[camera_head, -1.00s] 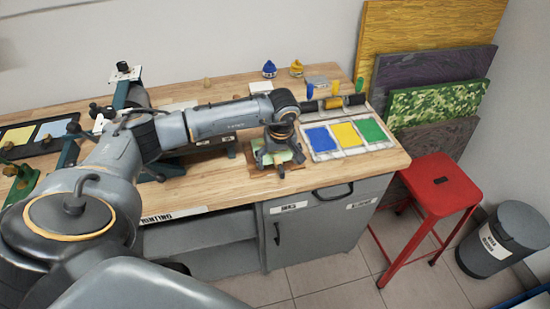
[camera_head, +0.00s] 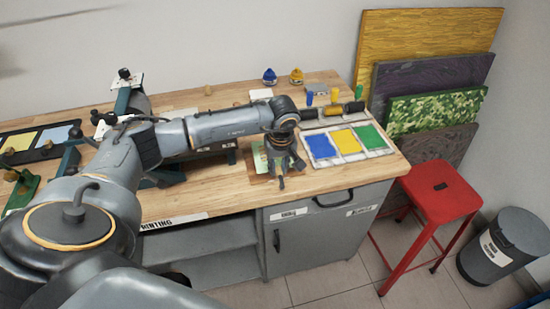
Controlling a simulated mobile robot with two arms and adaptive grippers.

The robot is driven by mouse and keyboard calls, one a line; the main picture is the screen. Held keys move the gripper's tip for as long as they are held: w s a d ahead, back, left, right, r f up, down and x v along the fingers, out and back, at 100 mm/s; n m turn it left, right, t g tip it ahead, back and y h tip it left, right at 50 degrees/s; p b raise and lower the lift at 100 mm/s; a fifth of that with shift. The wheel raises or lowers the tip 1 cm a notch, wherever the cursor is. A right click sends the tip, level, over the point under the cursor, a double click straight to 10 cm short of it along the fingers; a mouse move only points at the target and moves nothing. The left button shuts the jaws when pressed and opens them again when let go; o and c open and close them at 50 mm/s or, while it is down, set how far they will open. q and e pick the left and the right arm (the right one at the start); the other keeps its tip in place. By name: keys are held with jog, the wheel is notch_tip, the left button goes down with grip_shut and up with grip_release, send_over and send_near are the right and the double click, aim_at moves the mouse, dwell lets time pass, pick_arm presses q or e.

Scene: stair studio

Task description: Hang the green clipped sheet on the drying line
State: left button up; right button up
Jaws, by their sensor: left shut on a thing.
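The pale green sheet (camera_head: 260,159) is at the right part of the workbench, over a small brown board, partly hidden by my left gripper. My left gripper (camera_head: 281,182) points down just right of the sheet's visible part and is shut on it. The contact and any clip are hidden by the gripper. I cannot tell whether the sheet is clear of the board. A thin line crosses the upper left wall, but I cannot tell whether it is the drying line. My right gripper is not in view.
A tray of blue, yellow and green ink (camera_head: 345,145) lies right of the gripper on the workbench (camera_head: 205,201). Rollers and ink pots stand behind. A red stool (camera_head: 440,192) and grey bin (camera_head: 497,247) stand at the right. Printing equipment fills the bench's left side.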

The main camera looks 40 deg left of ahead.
aim_at(277, 166)
pick_arm(q)
jog(key=shift+s+f, duration=0.1)
jog(key=shift+f, duration=0.15)
jog(key=shift+w+a+r+p, duration=0.15)
jog(key=shift+r+p, duration=0.25)
jog(key=shift+r, duration=0.1)
jog(key=shift+w+a+r+p, duration=0.1)
jog(key=shift+w+r+p, duration=0.05)
jog(key=shift+r+p, duration=0.3)
jog(key=shift+s+d+r+p, duration=0.15)
jog(key=shift+r+p, duration=0.5)
jog(key=shift+r, duration=0.9)
jog(key=shift+r+p, duration=1.15)
jog(key=shift+r, duration=0.9)
jog(key=s+d+r, duration=0.1)
jog(key=s+d, duration=0.1)
jog(key=s+d+r+p, duration=0.1)
jog(key=s+d, duration=0.1)
jog(key=d, duration=0.1)
jog(key=s+d+r+p, duration=0.1)
jog(key=s+d, duration=0.1)
jog(key=shift+s+d, duration=0.15)
jog(key=shift+d, duration=0.15)
jog(key=shift+f, duration=0.1)
